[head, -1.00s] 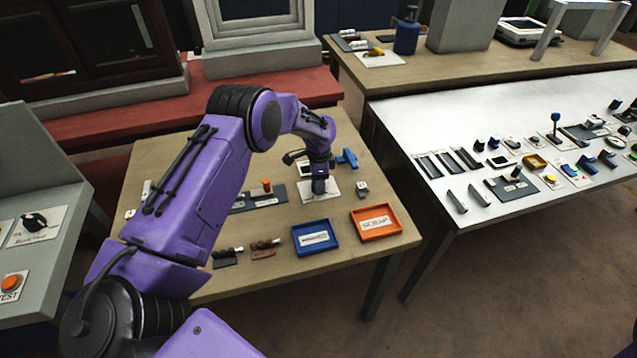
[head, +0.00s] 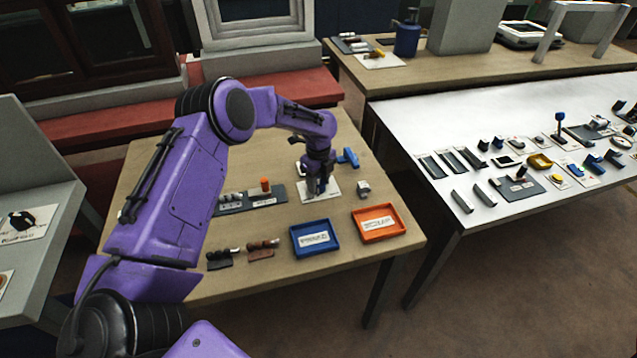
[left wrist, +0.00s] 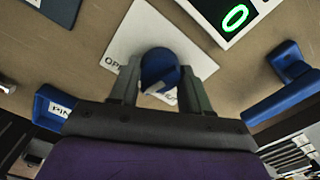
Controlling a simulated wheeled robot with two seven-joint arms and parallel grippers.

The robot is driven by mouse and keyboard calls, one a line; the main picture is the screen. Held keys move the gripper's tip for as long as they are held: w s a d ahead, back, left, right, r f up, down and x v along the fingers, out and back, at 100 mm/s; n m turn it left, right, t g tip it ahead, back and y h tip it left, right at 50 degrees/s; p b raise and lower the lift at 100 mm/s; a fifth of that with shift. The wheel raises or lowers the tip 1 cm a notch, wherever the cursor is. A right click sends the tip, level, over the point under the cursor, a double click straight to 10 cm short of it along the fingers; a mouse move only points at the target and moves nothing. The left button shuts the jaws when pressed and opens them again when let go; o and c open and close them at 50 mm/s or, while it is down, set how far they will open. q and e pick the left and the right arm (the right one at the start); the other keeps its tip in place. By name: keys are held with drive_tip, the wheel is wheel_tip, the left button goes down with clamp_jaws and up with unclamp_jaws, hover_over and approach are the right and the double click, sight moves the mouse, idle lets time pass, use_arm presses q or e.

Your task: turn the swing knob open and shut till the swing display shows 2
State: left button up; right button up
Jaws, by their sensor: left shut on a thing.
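The swing knob (left wrist: 160,68) is blue and round-topped and stands on a white plate (left wrist: 128,36) with partly hidden lettering. My left gripper (left wrist: 160,85) is shut on the knob, one finger on each side of it. In the head view my left gripper (head: 318,192) points down over the white plate (head: 333,190), and hides the knob. The display (left wrist: 232,14) shows a green 0 in the left wrist view. My right gripper is not in view.
A blue handle (head: 348,156) stands behind the gripper. A blue tray (head: 297,247) and an orange tray (head: 358,236) lie near the table's front edge. A dark plate with an orange peg (head: 265,184) is to the left. A small grey block (head: 363,187) sits to the right.

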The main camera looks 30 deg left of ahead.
sight(319, 180)
use_arm(q)
drive_tip(key=m+b, duration=0.1)
drive_tip(key=m, duration=0.4)
drive_tip(key=shift+r+m, duration=0.1)
drive_tip(key=shift+m, duration=0.2)
idle(0.4)
drive_tip(key=o, duration=1.1)
drive_tip(key=shift+c, duration=0.2)
wheel_tip(319, 180, up, 10)
drive_tip(key=b, duration=0.1)
drive_tip(key=shift+r+b, duration=0.2)
drive_tip(key=shift+b, duration=0.1)
drive_tip(key=shift+r, duration=0.1)
